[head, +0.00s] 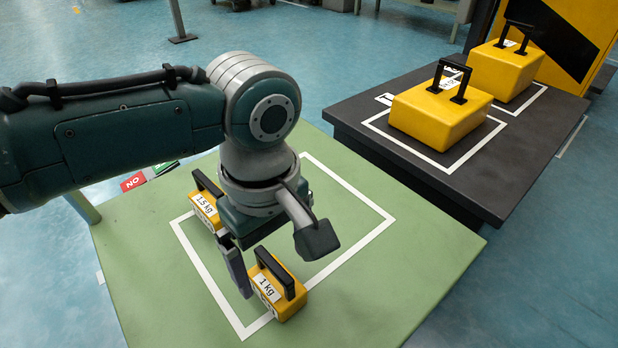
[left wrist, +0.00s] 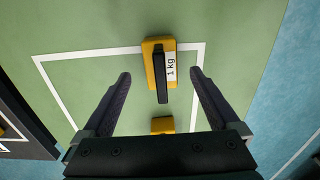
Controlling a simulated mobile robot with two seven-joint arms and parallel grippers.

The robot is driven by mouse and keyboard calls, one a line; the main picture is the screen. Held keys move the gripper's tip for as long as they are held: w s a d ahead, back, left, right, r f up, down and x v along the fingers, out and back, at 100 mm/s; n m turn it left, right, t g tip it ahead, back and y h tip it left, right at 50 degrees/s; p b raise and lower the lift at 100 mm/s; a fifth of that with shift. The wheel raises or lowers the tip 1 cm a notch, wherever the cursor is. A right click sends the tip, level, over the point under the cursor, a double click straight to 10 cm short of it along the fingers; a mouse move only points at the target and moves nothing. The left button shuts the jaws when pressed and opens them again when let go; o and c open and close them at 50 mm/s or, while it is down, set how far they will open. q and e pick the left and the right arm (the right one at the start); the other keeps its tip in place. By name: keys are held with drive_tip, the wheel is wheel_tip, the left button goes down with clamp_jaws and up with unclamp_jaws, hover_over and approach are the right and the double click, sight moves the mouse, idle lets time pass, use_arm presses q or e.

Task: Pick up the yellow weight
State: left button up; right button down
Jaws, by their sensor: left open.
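A yellow weight at the bottom of the left wrist view (left wrist: 162,125) is mostly hidden by the gripper body. My left gripper (head: 277,258) is open and empty, above and just behind the 1 kg weight. It also shows in the left wrist view (left wrist: 161,76). My right gripper is not in view.
Two larger yellow weights, a nearer one (head: 428,115) and a farther one (head: 500,75), stand on a dark platform (head: 490,170) at the right. The green table (head: 400,270) is clear on its right side. A red NO sign (head: 133,181) shows beyond its left edge.

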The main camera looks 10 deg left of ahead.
sight(280, 290)
use_arm(q)
drive_tip(key=shift+w+f, duration=0.1)
drive_tip(key=shift+f, duration=0.25)
wheel_tip(280, 290, down, 4)
drive_tip(key=b, duration=0.4)
drive_tip(key=shift+a+f+b, duration=0.1)
drive_tip(key=shift+f+b, duration=0.1)
drive_tip(key=shift+b, duration=0.1)
drive_tip(key=shift+r, duration=0.1)
drive_tip(key=c, duration=1.5)
clamp_jaws()
